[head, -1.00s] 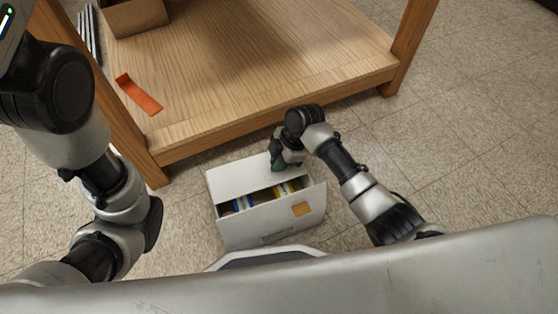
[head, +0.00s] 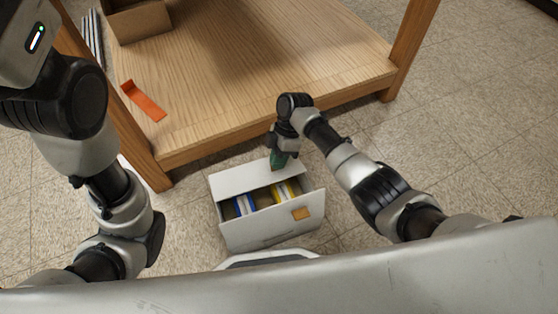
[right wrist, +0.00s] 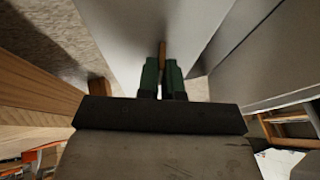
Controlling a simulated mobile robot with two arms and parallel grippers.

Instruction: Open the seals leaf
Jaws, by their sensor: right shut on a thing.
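A white box (head: 268,231) stands on the floor in front of the wooden table. Its white leaf (head: 238,179) is on the far side and stands partly open, with blue, white and yellow items (head: 262,198) showing in the gap. My right gripper (head: 277,165) is at the leaf's far edge. In the right wrist view its green fingers (right wrist: 162,72) are shut on a small brown tab (right wrist: 162,51) against the pale leaf surface (right wrist: 120,30). The left arm shows at the left, but its gripper is out of view.
The wooden table's low shelf (head: 250,65) lies just behind the box, with its leg (head: 145,160) to the left. An orange strip (head: 144,101) and a cardboard box (head: 140,24) rest on the shelf. The floor (head: 480,130) at the right is clear.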

